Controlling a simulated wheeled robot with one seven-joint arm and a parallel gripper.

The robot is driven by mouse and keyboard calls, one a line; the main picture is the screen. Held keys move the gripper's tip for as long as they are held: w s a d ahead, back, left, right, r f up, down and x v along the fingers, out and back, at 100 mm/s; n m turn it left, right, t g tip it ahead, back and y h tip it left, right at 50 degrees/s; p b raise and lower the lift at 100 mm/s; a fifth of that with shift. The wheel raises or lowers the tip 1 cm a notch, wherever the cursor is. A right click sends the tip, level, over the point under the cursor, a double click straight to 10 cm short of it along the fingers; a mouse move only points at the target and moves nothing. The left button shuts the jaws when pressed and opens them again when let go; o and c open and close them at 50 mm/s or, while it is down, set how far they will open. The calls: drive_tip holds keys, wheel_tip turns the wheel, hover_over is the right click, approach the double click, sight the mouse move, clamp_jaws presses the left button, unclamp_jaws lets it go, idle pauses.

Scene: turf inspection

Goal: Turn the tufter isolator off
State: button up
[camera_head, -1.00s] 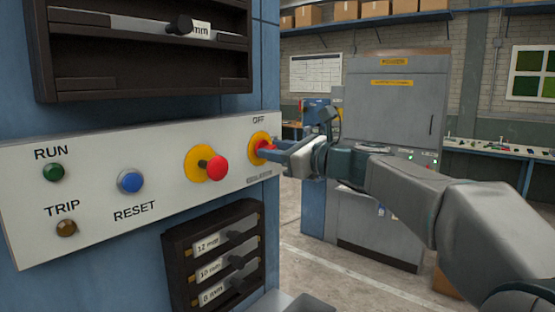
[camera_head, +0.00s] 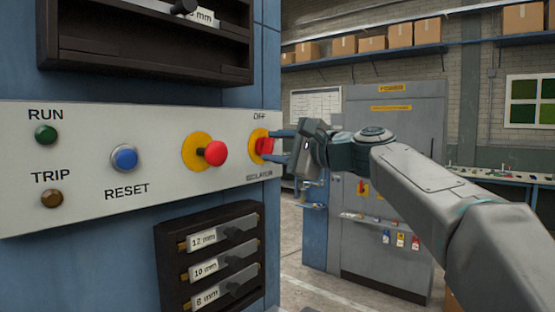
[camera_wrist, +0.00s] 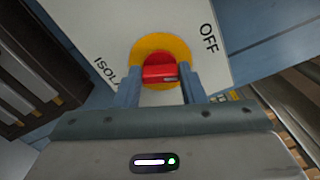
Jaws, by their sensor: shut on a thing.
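The tufter isolator (camera_head: 264,146) is a red rotary handle on a yellow round plate, at the right end of the pale control panel (camera_head: 90,222). "OFF" is printed above it and "ISOLATOR" below. In the wrist view the red handle (camera_wrist: 160,73) sits between my two blue-grey fingers, its bar lying across from one to the other. My gripper (camera_head: 272,145) reaches in from the right and is shut on the handle. In the wrist view my gripper (camera_wrist: 160,90) hides the plate's lower edge. I cannot tell exactly where the handle's pointer aims.
A red mushroom button (camera_head: 215,153) on a yellow plate is close left of the isolator. A blue reset button (camera_head: 124,158), green run lamp (camera_head: 46,134) and amber trip lamp (camera_head: 51,198) are farther left. A rack of labelled holders (camera_head: 210,257) juts out below. A grey cabinet (camera_head: 400,140) stands behind.

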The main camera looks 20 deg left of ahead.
drive_tip(key=shift+f+n+b, duration=0.15)
drive_tip(key=shift+n+b, duration=0.55)
drive_tip(key=shift+n, duration=0.45)
drive_tip(key=shift+f+n+b, duration=0.1)
drive_tip(key=shift+n+b, duration=0.55)
drive_tip(key=shift+n, duration=0.5)
drive_tip(key=o, duration=1)
drive_tip(key=shift+r, duration=0.1)
drive_tip(key=b+v, duration=0.3)
drive_tip(key=v, duration=1)
drive_tip(key=shift+s+d+b, duration=0.15)
drive_tip(key=shift+d+b, duration=0.15)
drive_tip(key=shift+d, duration=0.05)
